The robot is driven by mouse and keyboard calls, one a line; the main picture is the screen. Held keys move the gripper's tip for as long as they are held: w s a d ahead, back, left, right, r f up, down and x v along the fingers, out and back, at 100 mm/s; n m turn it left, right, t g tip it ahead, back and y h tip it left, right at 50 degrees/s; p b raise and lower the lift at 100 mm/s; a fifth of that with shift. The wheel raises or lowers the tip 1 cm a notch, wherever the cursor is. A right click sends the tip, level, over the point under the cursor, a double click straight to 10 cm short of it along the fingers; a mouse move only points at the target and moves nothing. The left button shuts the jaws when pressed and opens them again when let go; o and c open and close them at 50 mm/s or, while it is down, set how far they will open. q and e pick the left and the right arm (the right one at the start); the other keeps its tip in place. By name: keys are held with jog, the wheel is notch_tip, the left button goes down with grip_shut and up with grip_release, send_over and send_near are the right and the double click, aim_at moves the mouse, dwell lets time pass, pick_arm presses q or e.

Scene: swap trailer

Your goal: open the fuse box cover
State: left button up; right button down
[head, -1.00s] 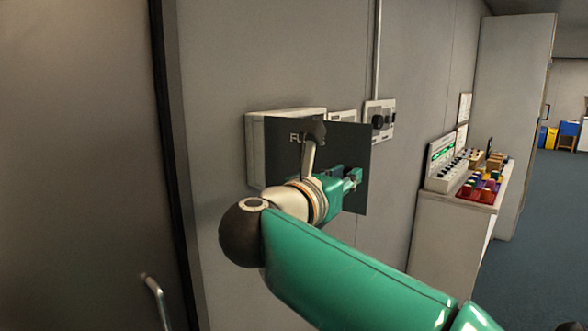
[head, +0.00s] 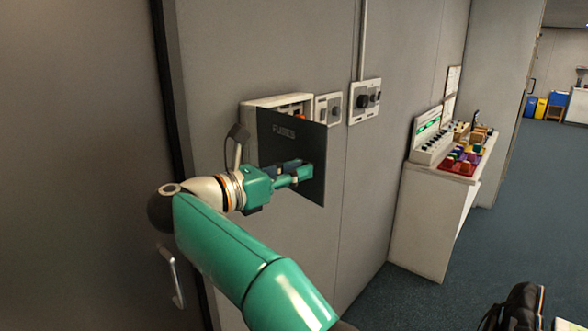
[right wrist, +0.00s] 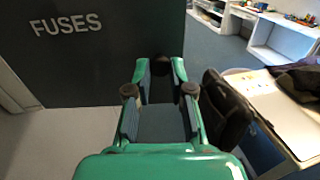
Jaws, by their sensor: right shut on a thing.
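The fuse box (head: 262,104) is a pale box on the grey wall in the head view. Its dark cover (head: 290,145), lettered FUSES, stands swung out from it, with some of the inside and reddish parts showing above the cover's top edge. My right gripper (head: 306,173) is shut at the cover's free right part. In the right wrist view the cover (right wrist: 90,60) fills the upper left, and my right gripper's fingertips (right wrist: 161,68) are around a small dark part at its right edge; the exact contact is partly hidden. My left gripper is not in view.
Switch boxes (head: 364,100) are on the wall right of the fuse box. A pale cabinet (head: 430,220) with a control panel stands further right. A door handle (head: 172,275) is at lower left. A dark bag (head: 520,308) is at lower right. The floor between is clear.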

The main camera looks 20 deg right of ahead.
jog(key=shift+a, duration=0.1)
jog(key=c, duration=1)
grip_release()
